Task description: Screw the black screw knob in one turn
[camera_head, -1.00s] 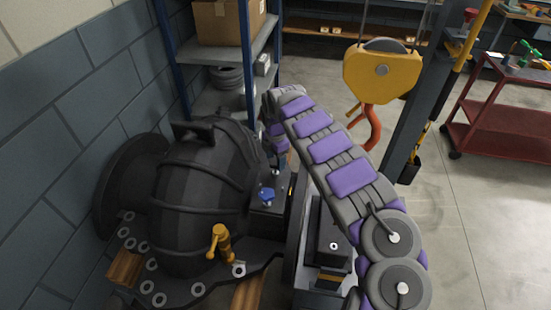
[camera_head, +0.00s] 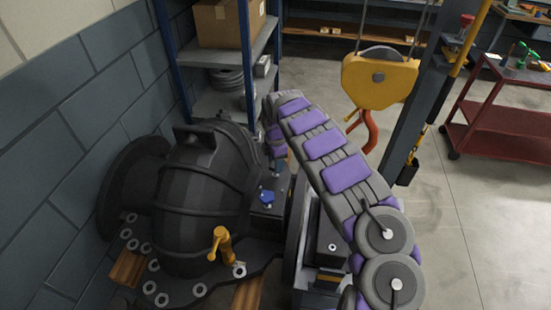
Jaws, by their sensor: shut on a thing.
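The split casing (camera_head: 200,190) is a large dark ribbed dome with a flat bolted flange, beside the wall at left. On its right side is a dark block (camera_head: 268,210) with a small blue knob (camera_head: 266,197). A yellow handle (camera_head: 220,240) stands upright at its front. I cannot pick out a black screw knob against the dark parts. My grey and purple arm rises from lower right, bends at the top, and its far section drops toward the casing's right side.
A yellow hoist block (camera_head: 380,82) with an orange hook (camera_head: 369,130) hangs right of my arm, near a dark post (camera_head: 425,95). A shelf (camera_head: 215,52) with a cardboard box (camera_head: 228,22) stands behind. A red cart (camera_head: 500,120) is at right. Floor at lower right is clear.

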